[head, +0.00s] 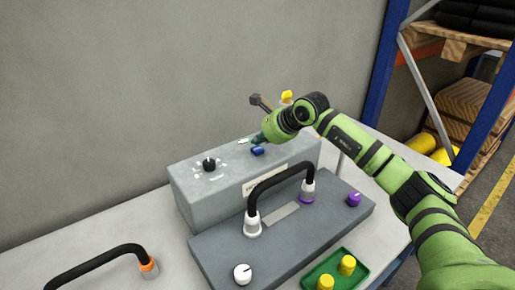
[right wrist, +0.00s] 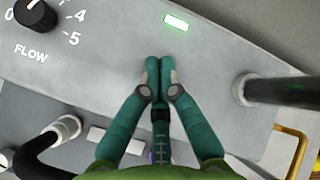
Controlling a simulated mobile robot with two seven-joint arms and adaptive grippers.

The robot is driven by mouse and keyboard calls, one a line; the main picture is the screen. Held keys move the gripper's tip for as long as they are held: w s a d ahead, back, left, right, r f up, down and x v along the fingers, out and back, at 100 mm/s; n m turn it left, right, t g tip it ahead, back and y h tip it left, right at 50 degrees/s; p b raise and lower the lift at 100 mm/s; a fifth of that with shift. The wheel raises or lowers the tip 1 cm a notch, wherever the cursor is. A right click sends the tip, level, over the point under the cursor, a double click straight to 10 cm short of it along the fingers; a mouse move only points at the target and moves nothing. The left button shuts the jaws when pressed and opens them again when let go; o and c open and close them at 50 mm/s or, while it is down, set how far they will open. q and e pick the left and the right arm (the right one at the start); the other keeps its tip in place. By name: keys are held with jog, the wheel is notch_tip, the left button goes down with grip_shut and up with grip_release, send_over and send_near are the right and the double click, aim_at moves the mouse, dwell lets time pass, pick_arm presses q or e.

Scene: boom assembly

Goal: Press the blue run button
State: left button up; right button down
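The blue run button (head: 257,151) sits on the sloped top of a grey control box (head: 205,203), near its right part. My right gripper (head: 258,138) is over the box just behind the button in the head view, its fingertips close to it. In the right wrist view my right gripper (right wrist: 159,62) has its teal fingers together with nothing between them, above the grey panel. The blue button does not show there. Whether the fingers touch the panel or button I cannot tell. My left gripper is not in view.
A small green light (right wrist: 176,22) is lit on the panel. A black FLOW knob (head: 209,164) sits to the left. A black lever (head: 261,102) stands behind. A black handle (head: 280,178) rises in front. A green tray (head: 318,280) holds yellow pieces.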

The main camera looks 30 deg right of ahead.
aim_at(259, 150)
jog(key=shift+r+p, duration=1.55)
jog(key=shift+r, duration=1.05)
jog(key=shift+f, duration=0.15)
